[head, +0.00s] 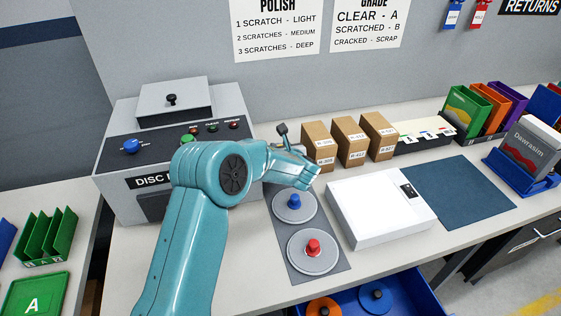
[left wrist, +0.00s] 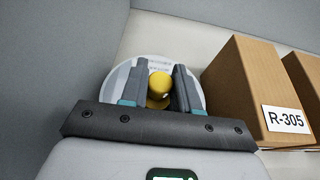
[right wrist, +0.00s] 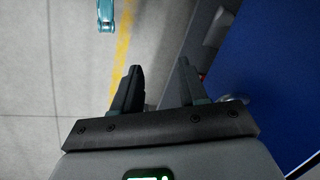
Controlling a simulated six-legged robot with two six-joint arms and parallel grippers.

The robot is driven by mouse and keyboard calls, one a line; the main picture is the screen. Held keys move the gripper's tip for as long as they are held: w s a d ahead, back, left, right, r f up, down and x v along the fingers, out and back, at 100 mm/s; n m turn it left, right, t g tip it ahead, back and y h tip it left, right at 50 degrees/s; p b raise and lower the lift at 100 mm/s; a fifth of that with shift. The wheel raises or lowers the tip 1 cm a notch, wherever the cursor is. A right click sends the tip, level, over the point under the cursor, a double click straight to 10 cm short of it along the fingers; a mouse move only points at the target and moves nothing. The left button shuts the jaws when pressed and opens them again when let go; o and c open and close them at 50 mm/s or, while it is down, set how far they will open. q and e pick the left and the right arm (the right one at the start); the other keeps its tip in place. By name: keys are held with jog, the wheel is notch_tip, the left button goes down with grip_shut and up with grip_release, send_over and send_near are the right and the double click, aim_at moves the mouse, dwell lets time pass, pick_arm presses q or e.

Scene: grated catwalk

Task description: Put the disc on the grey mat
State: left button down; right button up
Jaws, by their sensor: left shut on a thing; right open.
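My left gripper (head: 282,131) is beside the leftmost brown box, partly hidden by its own arm. In the left wrist view its fingers (left wrist: 160,85) are shut on the yellow knob of a pale grey disc (left wrist: 126,75). I cannot make out that disc in the head view, nor tell whether it touches the bench. The grey mat (head: 284,236) lies on the bench front. On it are a disc with a blue knob (head: 293,202) and one with a red knob (head: 313,248). My right gripper (right wrist: 160,80) is open and empty, seen only in its wrist view.
Brown boxes (head: 350,140) stand behind the mat; box R-305 (left wrist: 255,90) is close right of the left gripper. A white case (head: 375,220) and a dark blue mat (head: 460,188) lie to the right. A grey machine (head: 130,165) stands left. A blue bin (head: 400,292) is below the front edge.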

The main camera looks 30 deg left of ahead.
pick_arm(q)
notch_tip(320, 180, down, 5)
jog(key=shift+f, duration=0.35)
